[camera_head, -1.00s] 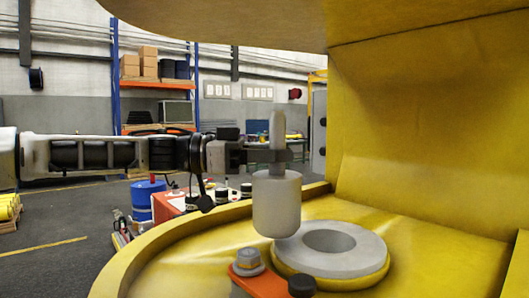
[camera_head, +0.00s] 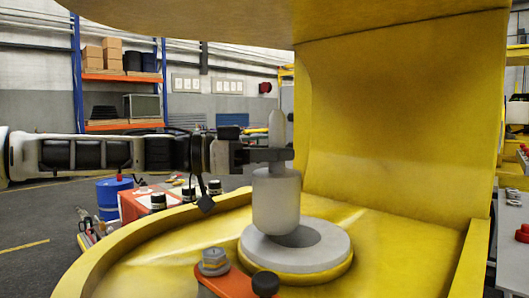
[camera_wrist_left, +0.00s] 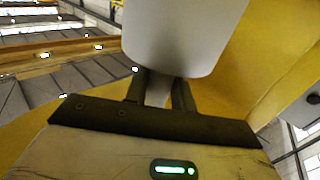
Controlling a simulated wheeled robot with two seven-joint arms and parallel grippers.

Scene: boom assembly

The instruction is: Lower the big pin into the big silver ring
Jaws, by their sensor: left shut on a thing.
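The big pin (camera_head: 276,201) is a light grey cylinder with a thin upper stem, held upright. My left gripper (camera_head: 279,154) comes in from the left and is shut on the stem. The left wrist view shows the gripper's dark fingers (camera_wrist_left: 160,90) around the stem and the pin's wide body (camera_wrist_left: 182,35) close to the camera. The big silver ring (camera_head: 325,258) lies flat on the yellow boom part. In the head view the pin's lower end overlaps the ring's hole at its left; I cannot tell whether it is above or in the hole. My right gripper is not in view.
An orange bracket with a bolt (camera_head: 214,262) and a black knob (camera_head: 265,283) sits in front of the ring. A yellow wall (camera_head: 400,130) rises behind, and a yellow overhang (camera_head: 300,18) covers the top. A curved yellow rim (camera_head: 130,238) runs along the left.

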